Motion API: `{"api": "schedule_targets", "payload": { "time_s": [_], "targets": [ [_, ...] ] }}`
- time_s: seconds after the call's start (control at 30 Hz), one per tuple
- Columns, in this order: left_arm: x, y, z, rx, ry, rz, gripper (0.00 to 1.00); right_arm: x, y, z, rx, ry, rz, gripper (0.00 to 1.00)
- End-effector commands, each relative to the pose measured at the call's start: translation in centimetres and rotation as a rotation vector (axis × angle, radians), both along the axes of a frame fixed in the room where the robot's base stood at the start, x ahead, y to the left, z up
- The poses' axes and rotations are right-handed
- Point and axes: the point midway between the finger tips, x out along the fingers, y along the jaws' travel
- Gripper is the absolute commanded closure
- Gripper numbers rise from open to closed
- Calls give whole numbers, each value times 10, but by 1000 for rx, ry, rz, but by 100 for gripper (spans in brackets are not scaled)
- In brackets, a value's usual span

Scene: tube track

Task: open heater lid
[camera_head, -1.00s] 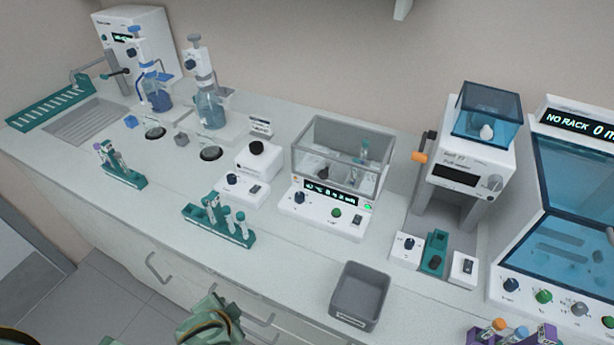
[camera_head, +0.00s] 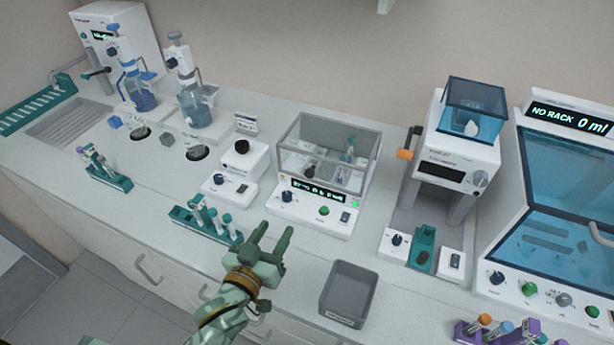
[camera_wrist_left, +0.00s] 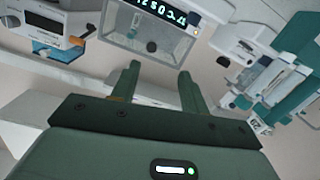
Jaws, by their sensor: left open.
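A white device (camera_head: 312,215) with a lit display, knobs and a clear, grey-edged cover (camera_head: 330,140) stands at mid-counter; it appears to be the heater. The cover looks shut, and small items show through it. My left gripper (camera_head: 275,232) is open and empty, in front of and left of the device's front panel, apart from the cover. In the left wrist view, the open fingers (camera_wrist_left: 160,72) point toward the clear-walled device (camera_wrist_left: 150,38) with its lit display. My right gripper is not in view.
A grey open bin (camera_head: 347,292) stands right of my left gripper. A teal tube rack (camera_head: 205,222) is to its left, and a white control box (camera_head: 228,190) is behind that. A machine with a blue clear top (camera_head: 470,115) stands right of the device.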

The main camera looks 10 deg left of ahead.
Motion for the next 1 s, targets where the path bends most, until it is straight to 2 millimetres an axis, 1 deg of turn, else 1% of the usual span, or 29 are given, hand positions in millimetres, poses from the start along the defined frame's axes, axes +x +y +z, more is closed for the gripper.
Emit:
{"api": "schedule_targets", "payload": {
  "time_s": [0.1, 0.17, 0.27, 0.37, 0.6, 0.7, 0.83, 0.9, 1.0],
  "targets": [
    [4, -7, 9, -75, -57, -13, 55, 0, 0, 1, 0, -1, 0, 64],
    [6, -8, 11, -90, -70, -16, 55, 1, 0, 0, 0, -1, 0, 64],
    [17, -11, 12, -94, -75, -17, 55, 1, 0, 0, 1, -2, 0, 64],
    [36, -14, 12, -93, -75, -17, 55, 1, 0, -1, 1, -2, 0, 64],
    [97, -26, 11, -92, -74, -16, 55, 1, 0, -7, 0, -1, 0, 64],
    [120, -30, 11, -92, -73, -17, 55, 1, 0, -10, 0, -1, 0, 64],
    [143, -35, 11, -91, -71, -17, 55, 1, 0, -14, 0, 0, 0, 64],
    [152, -37, 10, -91, -71, -16, 55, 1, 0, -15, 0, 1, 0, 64],
    [160, -38, 11, -91, -70, -16, 55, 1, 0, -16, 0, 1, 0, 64]
  ]
}}
